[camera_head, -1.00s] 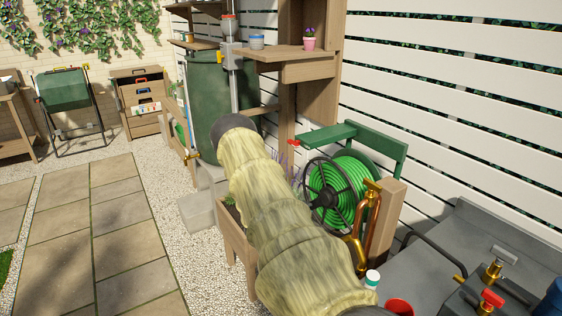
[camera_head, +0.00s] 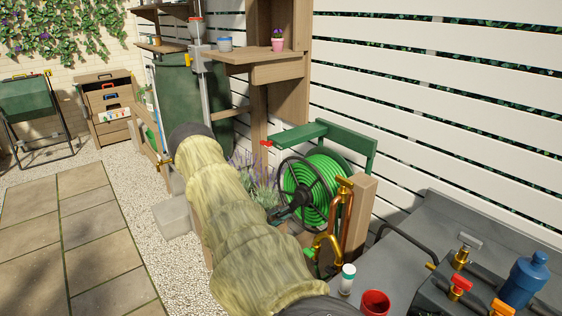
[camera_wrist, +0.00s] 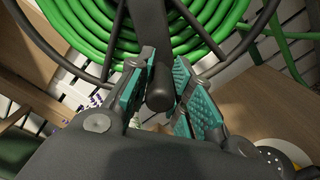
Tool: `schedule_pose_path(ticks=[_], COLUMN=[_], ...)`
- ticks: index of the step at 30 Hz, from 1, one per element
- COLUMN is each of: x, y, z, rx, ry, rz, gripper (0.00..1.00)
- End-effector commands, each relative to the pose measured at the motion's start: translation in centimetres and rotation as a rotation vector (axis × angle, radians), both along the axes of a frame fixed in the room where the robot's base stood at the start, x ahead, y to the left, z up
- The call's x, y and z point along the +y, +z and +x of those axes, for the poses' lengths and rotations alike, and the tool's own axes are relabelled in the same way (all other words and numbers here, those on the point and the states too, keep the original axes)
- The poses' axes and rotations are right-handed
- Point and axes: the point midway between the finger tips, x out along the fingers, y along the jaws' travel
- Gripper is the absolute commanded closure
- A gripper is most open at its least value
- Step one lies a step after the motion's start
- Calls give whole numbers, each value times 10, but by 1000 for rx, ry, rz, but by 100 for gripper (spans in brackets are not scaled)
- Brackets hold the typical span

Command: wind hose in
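The hose reel is a coil of bright green hose (camera_head: 325,187) with a spoked black handwheel (camera_head: 283,174) in front, on a green wall bracket (camera_head: 320,137). In the wrist view the coil (camera_wrist: 130,30) fills the top. A dark crank handle (camera_wrist: 160,92) points towards the wrist camera. My gripper (camera_wrist: 163,75) has its teal-padded fingers on either side of the handle. They are very close to it, but I cannot tell if both press on it. In the head view my gripper (camera_head: 283,213) is at the wheel's lower left, partly hidden by lavender and my sleeved arm.
A copper pipe with a brass tap (camera_head: 330,235) and a wooden post (camera_head: 359,215) stand right of the reel. A red cup (camera_head: 375,303) and white bottle (camera_head: 347,279) stand on the grey bench (camera_head: 420,225). A lavender planter is beside my arm. The paving at left is clear.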

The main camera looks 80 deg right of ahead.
Motion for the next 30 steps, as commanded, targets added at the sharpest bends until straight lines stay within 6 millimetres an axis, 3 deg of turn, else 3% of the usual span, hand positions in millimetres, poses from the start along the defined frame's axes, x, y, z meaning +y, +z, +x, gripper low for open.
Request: schedule_pose_path(ticks=[1, 3, 16, 30], x=[0, 0, 6, 69], y=[0, 0, 0, 0], z=[0, 0, 6, 53], rx=[0, 0, -1, 0], ry=[0, 0, 3, 3], rz=[0, 0, 1, 1], gripper=[67, 57, 57, 57])
